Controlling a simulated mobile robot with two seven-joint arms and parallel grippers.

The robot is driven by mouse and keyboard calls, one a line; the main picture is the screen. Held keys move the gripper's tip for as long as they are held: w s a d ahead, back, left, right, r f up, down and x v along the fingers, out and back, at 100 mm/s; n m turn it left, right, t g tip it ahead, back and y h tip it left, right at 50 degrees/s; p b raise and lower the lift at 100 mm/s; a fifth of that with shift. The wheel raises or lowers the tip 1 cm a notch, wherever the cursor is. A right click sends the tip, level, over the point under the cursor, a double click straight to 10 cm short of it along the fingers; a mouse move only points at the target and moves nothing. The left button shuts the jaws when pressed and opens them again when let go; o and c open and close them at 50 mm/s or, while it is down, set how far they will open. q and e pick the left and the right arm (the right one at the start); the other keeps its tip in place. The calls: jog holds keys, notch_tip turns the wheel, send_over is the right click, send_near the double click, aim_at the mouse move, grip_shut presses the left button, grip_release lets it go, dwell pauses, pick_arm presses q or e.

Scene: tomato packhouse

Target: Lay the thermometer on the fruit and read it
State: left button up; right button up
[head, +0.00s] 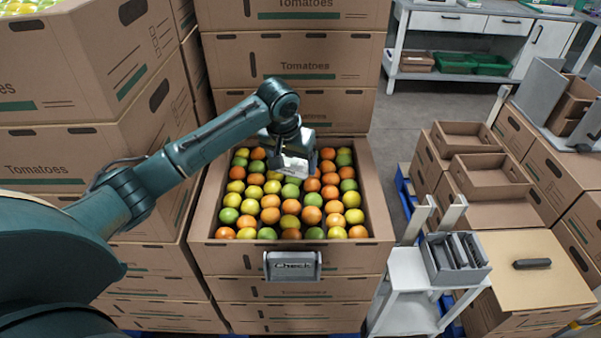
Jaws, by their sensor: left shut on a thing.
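An open cardboard crate (213,222) in the middle holds rows of round tomatoes (270,215) in orange, yellow and green. My left gripper (289,151) is above the back part of this fruit and shut on a small whitish thing, which I take to be the thermometer (294,164). I cannot tell whether it touches the fruit. Its display cannot be read from here. The gripper hides some fruit at the back. My right gripper is not in view.
A grey "Check" holder (292,266) is on the crate's front. Tall box stacks (75,110) stand left and behind. At right are a white stand (408,273) with a grey slotted rack (437,271), and a closed box (505,270) with a black thing (532,263) on top.

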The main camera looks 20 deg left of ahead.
aim_at(288, 175)
pick_arm(q)
jog(key=f, duration=0.4)
jog(key=shift+s+f, duration=0.3)
jog(key=shift+s+x, duration=0.2)
jog(key=shift+x, duration=0.6)
jog(key=shift+s+x, duration=0.15)
jog(key=shift+x, duration=0.65)
jog(key=shift+s+x, duration=0.2)
jog(key=shift+x, duration=0.6)
jog(key=shift+f, duration=0.2)
jog(key=o, duration=1)
jog(key=shift+f, duration=0.1)
jog(key=v, duration=1.2)
jog(key=shift+r+p, duration=0.25)
jog(key=shift+p, duration=0.05)
